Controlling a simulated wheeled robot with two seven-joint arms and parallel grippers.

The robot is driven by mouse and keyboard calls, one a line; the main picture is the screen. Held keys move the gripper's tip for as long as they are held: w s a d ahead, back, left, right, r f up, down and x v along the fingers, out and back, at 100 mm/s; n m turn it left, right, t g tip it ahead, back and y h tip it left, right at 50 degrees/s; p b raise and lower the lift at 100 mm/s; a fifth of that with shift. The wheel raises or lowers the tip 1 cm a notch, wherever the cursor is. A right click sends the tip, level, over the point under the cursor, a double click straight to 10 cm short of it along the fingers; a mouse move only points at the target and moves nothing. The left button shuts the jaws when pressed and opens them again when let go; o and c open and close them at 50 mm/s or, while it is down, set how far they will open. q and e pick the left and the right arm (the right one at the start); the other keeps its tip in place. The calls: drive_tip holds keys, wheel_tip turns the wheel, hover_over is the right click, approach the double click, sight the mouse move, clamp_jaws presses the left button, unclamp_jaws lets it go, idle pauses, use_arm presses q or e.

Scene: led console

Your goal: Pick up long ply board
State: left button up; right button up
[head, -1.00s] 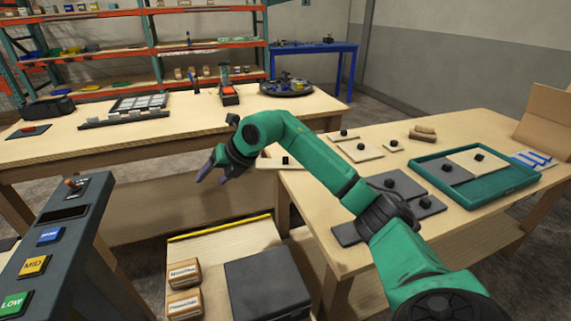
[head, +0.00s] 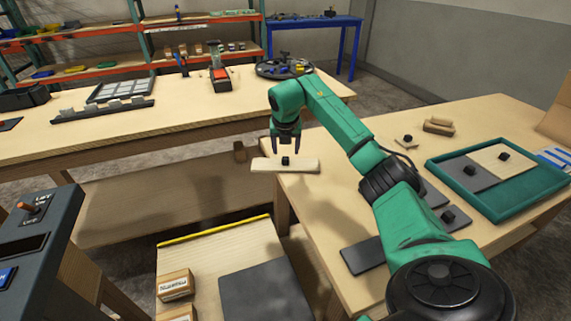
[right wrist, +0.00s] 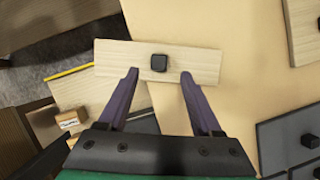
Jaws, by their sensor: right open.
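A long light ply board (head: 270,165) with a black knob (head: 285,160) lies on the right table, its left end sticking out past the table's left edge. It also shows in the right wrist view (right wrist: 200,64), with its knob (right wrist: 159,63) near the middle. My right gripper (head: 287,150) is open and points down just above and behind the board in the head view. In the right wrist view its two purple fingers (right wrist: 160,78) are spread, with the knob between and beyond their tips. The fingers look empty. My left gripper is out of view.
The right table (head: 320,215) also holds a teal tray (head: 515,205) with a grey and a light board, grey boards (head: 362,256) and small wooden blocks (head: 438,126). A dark console (head: 35,240) stands at left. A low surface with boxes (head: 175,285) lies below.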

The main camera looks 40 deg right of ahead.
sight(286, 158)
drive_tip(key=p+x, duration=0.1)
drive_tip(key=x, duration=0.3)
drive_tip(key=shift+a+f, duration=0.1)
drive_tip(key=shift+w+d+f, duration=0.2)
drive_tip(key=shift+w+f, duration=0.05)
drive_tip(key=shift+f, duration=0.25)
clamp_jaws()
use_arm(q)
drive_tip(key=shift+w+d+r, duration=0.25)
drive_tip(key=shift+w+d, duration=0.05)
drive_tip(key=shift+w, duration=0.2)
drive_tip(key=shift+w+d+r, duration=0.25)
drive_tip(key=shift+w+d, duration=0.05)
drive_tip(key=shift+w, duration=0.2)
